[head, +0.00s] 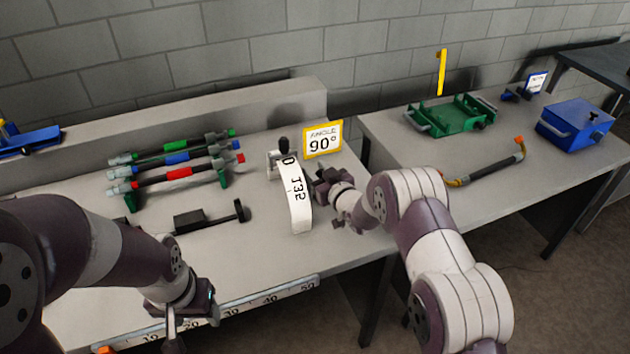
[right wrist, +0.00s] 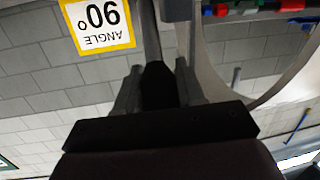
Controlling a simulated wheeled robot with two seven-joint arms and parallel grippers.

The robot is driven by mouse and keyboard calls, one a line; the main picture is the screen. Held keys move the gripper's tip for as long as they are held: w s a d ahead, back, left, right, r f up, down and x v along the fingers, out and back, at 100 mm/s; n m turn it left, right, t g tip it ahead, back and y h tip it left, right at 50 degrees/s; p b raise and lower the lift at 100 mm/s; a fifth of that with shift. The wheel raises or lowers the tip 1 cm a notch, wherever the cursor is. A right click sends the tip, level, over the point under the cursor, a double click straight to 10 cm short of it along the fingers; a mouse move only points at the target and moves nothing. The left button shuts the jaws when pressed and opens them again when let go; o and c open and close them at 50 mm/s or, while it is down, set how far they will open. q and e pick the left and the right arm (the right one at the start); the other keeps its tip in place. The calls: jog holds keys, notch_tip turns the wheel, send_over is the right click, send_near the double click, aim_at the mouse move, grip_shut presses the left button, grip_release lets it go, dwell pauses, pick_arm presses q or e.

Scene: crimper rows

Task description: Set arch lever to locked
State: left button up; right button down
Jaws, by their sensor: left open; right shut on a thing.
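The white arch (head: 297,195) stands on the bench with the marks 0 and 135 readable on its face. A dark knob (head: 284,144) shows at its far end, above a small grey bracket. My right gripper (head: 328,184) is close on the right side of the arch. In the right wrist view its fingers (right wrist: 158,90) are shut on a dark lever handle (right wrist: 157,75), with a grey bar running up from it. In the head view the gripper hides most of the lever. My left gripper (head: 178,335) is open and empty near the bench's front edge.
A yellow-framed sign (head: 322,139) reads angle 90°. Crimpers with green, blue and red bands (head: 178,172) lie on a rack at left. A black tool (head: 210,217) lies in front. A scale strip (head: 265,293) runs along the edge. A green tray (head: 455,117) and blue box (head: 575,125) stand right.

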jog(key=shift+s+f+t+b, duration=0.3)
jog(key=shift+f+b, duration=0.2)
jog(key=shift+f, duration=0.1)
jog(key=shift+s+d+r+y, duration=0.1)
jog(key=shift+r+y, duration=0.05)
jog(key=shift+y, duration=0.15)
jog(key=shift+r+t, duration=0.15)
jog(key=shift+t, duration=0.15)
pick_arm(q)
notch_tip(320, 180, down, 3)
pick_arm(e)
jog(key=shift+r, duration=0.1)
jog(key=c, duration=0.8)
grip_release()
pick_arm(q)
jog(key=shift+f+b, duration=0.4)
jog(key=shift+b, duration=0.1)
pick_arm(e)
jog(key=v, duration=1.2)
jog(key=shift+s+d, duration=0.1)
jog(key=shift+s, duration=0.25)
